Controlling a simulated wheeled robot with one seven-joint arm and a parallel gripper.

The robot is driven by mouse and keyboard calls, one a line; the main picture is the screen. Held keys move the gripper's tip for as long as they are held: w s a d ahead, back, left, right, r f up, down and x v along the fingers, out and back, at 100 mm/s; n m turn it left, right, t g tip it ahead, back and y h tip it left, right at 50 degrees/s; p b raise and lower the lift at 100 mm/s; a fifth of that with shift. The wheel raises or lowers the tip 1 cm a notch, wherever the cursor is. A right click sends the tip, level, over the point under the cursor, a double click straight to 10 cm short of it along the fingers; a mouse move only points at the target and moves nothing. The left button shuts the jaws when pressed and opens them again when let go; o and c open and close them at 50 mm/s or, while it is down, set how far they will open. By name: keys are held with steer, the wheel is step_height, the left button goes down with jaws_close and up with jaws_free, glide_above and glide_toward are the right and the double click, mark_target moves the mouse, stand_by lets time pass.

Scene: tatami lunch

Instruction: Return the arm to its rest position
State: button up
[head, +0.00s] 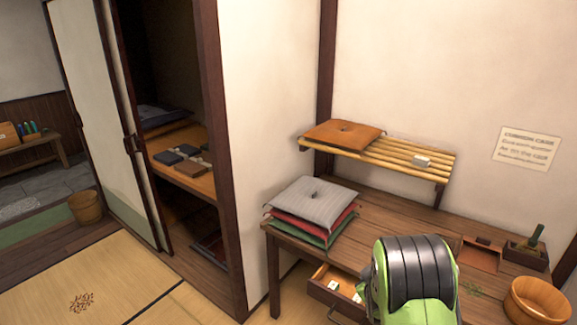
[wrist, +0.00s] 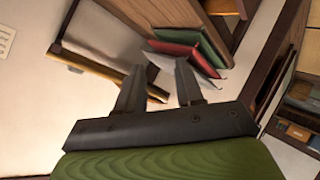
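My green and black arm (head: 415,280) shows at the lower middle of the head view, in front of the wooden desk (head: 395,215). My gripper is hidden in that view. In the wrist view my gripper (wrist: 160,76) has its two dark fingers apart, with nothing seen held between them. Beyond the fingers, the stack of grey, red and green cushions (wrist: 190,50) appears tilted in the picture. The same stack (head: 313,200) lies on the left end of the desk in the head view.
A desk drawer (head: 333,294) stands partly open beside my arm. A wooden tub (head: 537,303) sits at right. Tatami (head: 85,275) at left is mostly clear.

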steer(key=s+a+r+m+g+y, duration=0.1)
steer(key=s+a+r+m, duration=0.1)
steer(key=s+r, duration=0.55)
steer(key=s+a+r+m+g+y, duration=0.1)
steer(key=s+a+r+m+g, duration=0.15)
steer(key=s+r, duration=0.5)
steer(key=s+a+r+m+g, duration=0.1)
steer(key=s, duration=0.9)
steer(key=s+a+r+g, duration=0.1)
steer(key=s+a+r, duration=0.1)
steer(key=s, duration=0.9)
steer(key=shift+a+m, duration=0.15)
steer(key=shift+m, duration=0.2)
steer(key=shift+g, duration=0.25)
